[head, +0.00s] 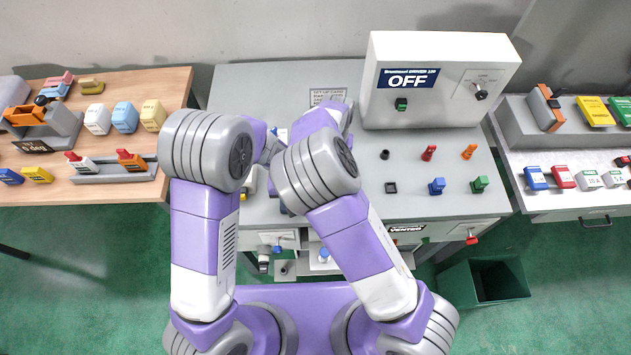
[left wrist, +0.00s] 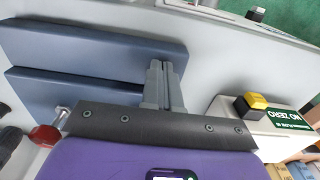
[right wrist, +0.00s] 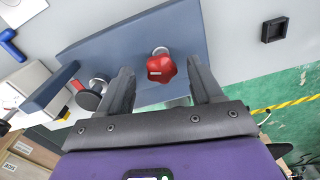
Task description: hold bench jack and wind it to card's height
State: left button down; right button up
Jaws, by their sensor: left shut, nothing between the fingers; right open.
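The bench jack shows as blue-grey plates (left wrist: 90,50) in the left wrist view, one beside the other with a gap. My left gripper (left wrist: 165,85) is shut and empty, its fingertips at the plates' right end; I cannot tell if they touch. The jack's red knob (right wrist: 161,68) shows in the right wrist view in front of a blue-grey plate (right wrist: 125,45). My right gripper (right wrist: 162,85) is open, with the knob between its fingers' lines, not gripped. In the head view my arms hide the jack and both grippers. The set-up card (head: 328,96) lies on the bench behind them; its lines are too small to read.
A white machine box (head: 440,75) reading OFF stands at the bench's back right. Small coloured pieces (head: 437,186) stand on the bench before it. A box with a yellow-topped button (left wrist: 255,100) stands right of my left gripper. A black knob (right wrist: 92,97) is near my right gripper's left finger.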

jog(key=shift+r, duration=0.65)
